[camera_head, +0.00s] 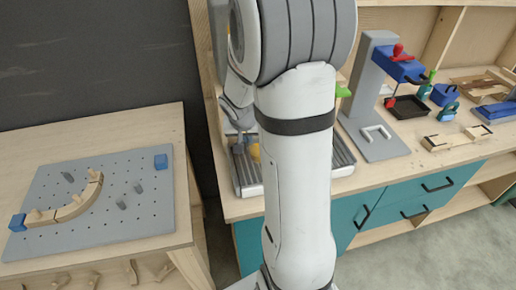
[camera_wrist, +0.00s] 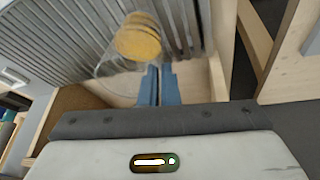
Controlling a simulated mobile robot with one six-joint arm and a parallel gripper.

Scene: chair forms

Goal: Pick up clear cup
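The clear cup (camera_wrist: 108,66) is see-through, with a stack of round yellow-orange pieces (camera_wrist: 138,38) inside. It stands on a grey ribbed tray in the wrist view. In the head view only a bit of yellow (camera_head: 254,151) shows beside my arm. My gripper (camera_wrist: 159,70) has two blue fingers close together, with a thin gap between them. Their tips are at the near right side of the cup and look closed on its thin wall. The exact contact is hard to see through the clear wall. In the head view my gripper (camera_head: 239,146) is partly hidden.
The ribbed tray (camera_head: 343,158) lies on a wooden bench with teal drawers (camera_head: 425,200). A grey stand with a blue head (camera_head: 397,68) and small parts are to the right. A pegboard (camera_head: 150,215) with a curved wooden piece (camera_head: 80,203) lies on the left table.

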